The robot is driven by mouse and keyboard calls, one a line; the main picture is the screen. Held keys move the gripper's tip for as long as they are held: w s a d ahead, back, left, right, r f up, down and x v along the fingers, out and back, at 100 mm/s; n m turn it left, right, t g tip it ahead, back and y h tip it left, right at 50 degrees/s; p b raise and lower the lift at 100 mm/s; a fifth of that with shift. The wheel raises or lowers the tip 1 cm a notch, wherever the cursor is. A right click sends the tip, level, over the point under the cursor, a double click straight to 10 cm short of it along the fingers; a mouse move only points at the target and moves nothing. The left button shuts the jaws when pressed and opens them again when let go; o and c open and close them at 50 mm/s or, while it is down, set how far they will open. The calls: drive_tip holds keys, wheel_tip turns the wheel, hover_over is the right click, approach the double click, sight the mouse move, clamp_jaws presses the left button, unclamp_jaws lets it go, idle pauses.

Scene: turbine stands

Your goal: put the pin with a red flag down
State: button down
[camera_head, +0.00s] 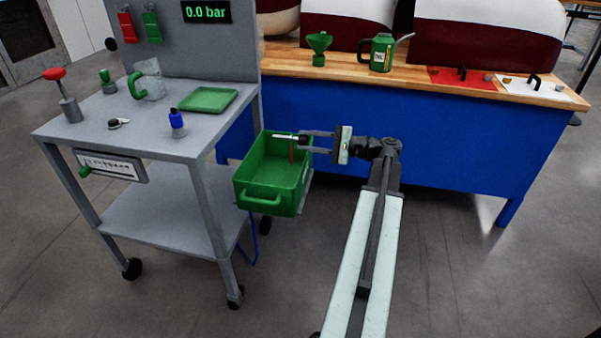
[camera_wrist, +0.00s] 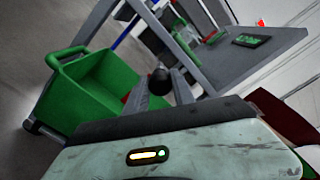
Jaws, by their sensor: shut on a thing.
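The pin with a red flag (camera_head: 284,136) is a pale, thin rod lying roughly level, with a narrow red strip hanging from it. My gripper (camera_head: 305,142) is shut on it and holds it over the open green bin (camera_head: 274,202). The red strip hangs at the bin's mouth; whether it touches the bin I cannot tell. In the wrist view, my gripper's fingers (camera_wrist: 163,86) close around a dark rounded end, probably the pin's. A little red shows beside the left finger. The green bin (camera_wrist: 95,88) appears to the left there.
A grey cart (camera_head: 150,135) beside the bin bears a green tray (camera_head: 208,100), a red-topped post (camera_head: 67,95) and a blue-capped item (camera_head: 177,124). Behind, a blue bench with a wooden top (camera_head: 340,67) holds a green funnel (camera_head: 319,46) and an oil can (camera_head: 382,55).

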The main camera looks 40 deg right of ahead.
sight(292, 153)
drive_tip(key=shift+f+b, duration=2.75)
drive_tip(key=shift+f, duration=0.8)
drive_tip(key=c, duration=1.3)
unclamp_jaws()
drive_tip(key=shift+c, duration=0.2)
drive_tip(key=shift+r+p, duration=0.3)
drive_tip(key=shift+p, duration=0.05)
drive_tip(key=shift+r+p, duration=0.55)
drive_tip(key=shift+p, duration=0.05)
drive_tip(key=v, duration=1.2)
drive_tip(key=shift+f, duration=0.2)
